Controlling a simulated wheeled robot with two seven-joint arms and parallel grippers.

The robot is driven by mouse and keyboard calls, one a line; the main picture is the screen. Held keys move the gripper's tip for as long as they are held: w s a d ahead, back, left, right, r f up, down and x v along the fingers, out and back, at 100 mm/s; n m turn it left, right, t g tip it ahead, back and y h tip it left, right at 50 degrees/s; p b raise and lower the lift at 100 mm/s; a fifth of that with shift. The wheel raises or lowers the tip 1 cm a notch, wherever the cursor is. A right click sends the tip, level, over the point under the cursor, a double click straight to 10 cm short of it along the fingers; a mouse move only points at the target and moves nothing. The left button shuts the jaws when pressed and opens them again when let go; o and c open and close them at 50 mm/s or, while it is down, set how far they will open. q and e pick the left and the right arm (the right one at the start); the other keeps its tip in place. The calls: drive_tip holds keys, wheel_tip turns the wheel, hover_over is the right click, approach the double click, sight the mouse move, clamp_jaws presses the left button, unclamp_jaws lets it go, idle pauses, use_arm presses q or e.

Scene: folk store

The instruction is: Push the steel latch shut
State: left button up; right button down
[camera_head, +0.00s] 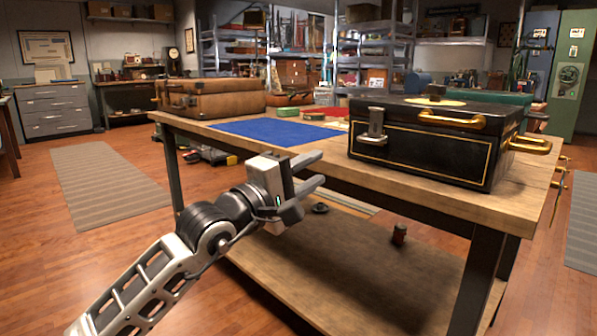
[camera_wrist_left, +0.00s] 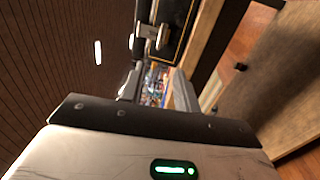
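The steel latch (camera_head: 376,125) is on the front face of a black case (camera_head: 425,150) with gold trim, near its left corner. Its lower part sticks out from the face; I cannot tell whether it is fastened. The latch also shows near the top of the left wrist view (camera_wrist_left: 150,32), beside the case's dark front. My left gripper (camera_head: 312,171) is open and empty, in front of the table edge, left of and lower than the latch, and apart from it. Its spread fingers also show in the left wrist view (camera_wrist_left: 158,90). My right gripper is in neither view.
A blue mat (camera_head: 275,131) and a tan suitcase (camera_head: 210,97) lie left of the case. Brass handles (camera_head: 452,121) are on the case.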

use_arm(q)
drive_tip(key=shift+v, duration=1.35)
drive_tip(key=shift+r, duration=0.1)
